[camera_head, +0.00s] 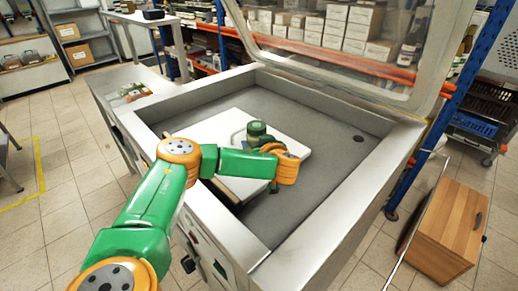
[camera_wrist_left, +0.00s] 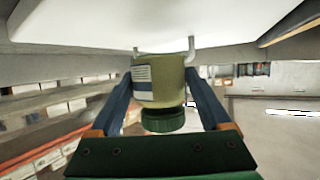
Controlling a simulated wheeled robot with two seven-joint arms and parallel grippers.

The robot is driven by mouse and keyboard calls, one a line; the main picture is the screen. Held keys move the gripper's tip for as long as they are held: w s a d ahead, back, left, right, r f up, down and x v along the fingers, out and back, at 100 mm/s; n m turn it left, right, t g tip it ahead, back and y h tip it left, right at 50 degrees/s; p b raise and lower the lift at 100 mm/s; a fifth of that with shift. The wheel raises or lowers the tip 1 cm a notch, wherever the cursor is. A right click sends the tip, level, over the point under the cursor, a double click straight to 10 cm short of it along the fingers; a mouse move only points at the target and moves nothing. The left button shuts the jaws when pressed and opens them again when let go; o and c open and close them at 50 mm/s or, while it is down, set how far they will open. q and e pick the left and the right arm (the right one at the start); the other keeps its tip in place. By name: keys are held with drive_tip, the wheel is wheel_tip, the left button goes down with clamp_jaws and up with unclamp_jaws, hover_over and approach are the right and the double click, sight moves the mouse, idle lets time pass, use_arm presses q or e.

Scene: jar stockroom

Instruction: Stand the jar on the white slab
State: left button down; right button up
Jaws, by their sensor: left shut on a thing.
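The jar (camera_head: 257,131), olive with a dark green lid, appears over the white slab (camera_head: 205,130) in the head view, upright. In the left wrist view the jar (camera_wrist_left: 160,75) shows a white and blue label, with its lid toward the bottom of the picture. The slab (camera_wrist_left: 150,22) fills the top there. My left gripper (camera_wrist_left: 165,60) is shut on the jar, one finger on each side. The jar's base is close to the slab; I cannot tell whether they touch. My right gripper is not in view.
The slab lies inside a grey open basin (camera_head: 340,178) with a raised rim and a tilted-up clear lid (camera_head: 345,45). The basin floor right of the slab is clear. A wooden cabinet (camera_head: 450,235) stands at the right.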

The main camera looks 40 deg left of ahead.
use_arm(q)
wheel_tip(320, 180, down, 3)
drive_tip(key=shift+s+d+f, duration=0.1)
drive_tip(key=shift+s+f, duration=0.05)
drive_tip(key=shift+f, duration=0.15)
unclamp_jaws()
drive_tip(key=shift+d+r, duration=0.25)
drive_tip(key=shift+r, duration=0.05)
drive_tip(key=b+v, duration=0.1)
drive_tip(key=v, duration=0.6)
drive_tip(key=shift+s, duration=0.1)
